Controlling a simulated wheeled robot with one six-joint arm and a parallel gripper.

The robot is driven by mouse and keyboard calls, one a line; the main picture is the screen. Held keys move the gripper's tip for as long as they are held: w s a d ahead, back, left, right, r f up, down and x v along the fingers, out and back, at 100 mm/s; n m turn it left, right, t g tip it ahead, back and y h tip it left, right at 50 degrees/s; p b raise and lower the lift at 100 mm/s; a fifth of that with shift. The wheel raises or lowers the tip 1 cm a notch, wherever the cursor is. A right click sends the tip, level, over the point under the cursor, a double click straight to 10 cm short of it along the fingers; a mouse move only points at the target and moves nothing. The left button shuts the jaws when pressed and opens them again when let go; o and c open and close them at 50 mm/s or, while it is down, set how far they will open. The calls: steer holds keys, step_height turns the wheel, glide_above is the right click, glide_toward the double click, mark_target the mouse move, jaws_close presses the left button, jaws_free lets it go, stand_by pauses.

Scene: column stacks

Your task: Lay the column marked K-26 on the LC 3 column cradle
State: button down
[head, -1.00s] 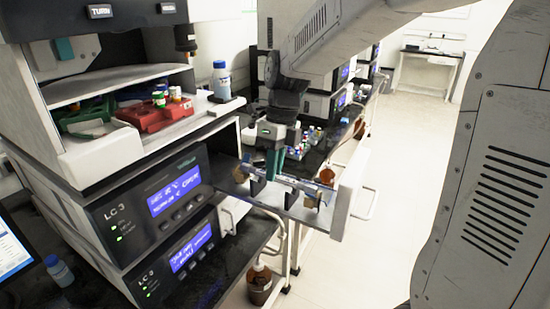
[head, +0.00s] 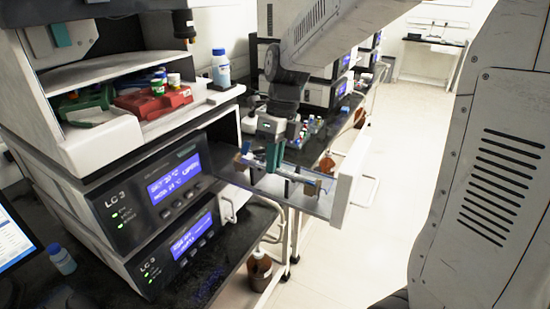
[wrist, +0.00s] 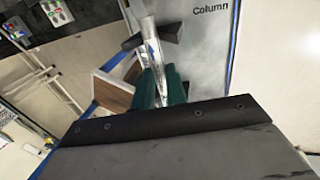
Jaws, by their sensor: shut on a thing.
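My gripper (head: 273,158) is over the pulled-out drawer of the LC 3 unit, its green fingers closed on a thin silvery column (wrist: 151,42). The column lies roughly level across the drawer, along its length. Its marking cannot be read. The cradle's dark supports (wrist: 171,32) stand beside the column on the grey drawer floor (wrist: 205,55), printed "Column". I cannot tell whether the column rests in them or is just above. The wrist view shows the green fingers (wrist: 163,88) around the column; its near end is hidden by the gripper.
The LC 3 front panel (head: 122,217) is left of the drawer. The drawer's pale front (head: 347,185) stands at its right end. A red rack (head: 150,103) with vials and a blue-capped bottle (head: 221,70) are above. Clear floor lies to the right.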

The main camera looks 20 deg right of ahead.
steer(key=shift+f, duration=0.3)
steer(key=c, duration=1.3)
jaws_free()
steer(key=shift+c, duration=0.2)
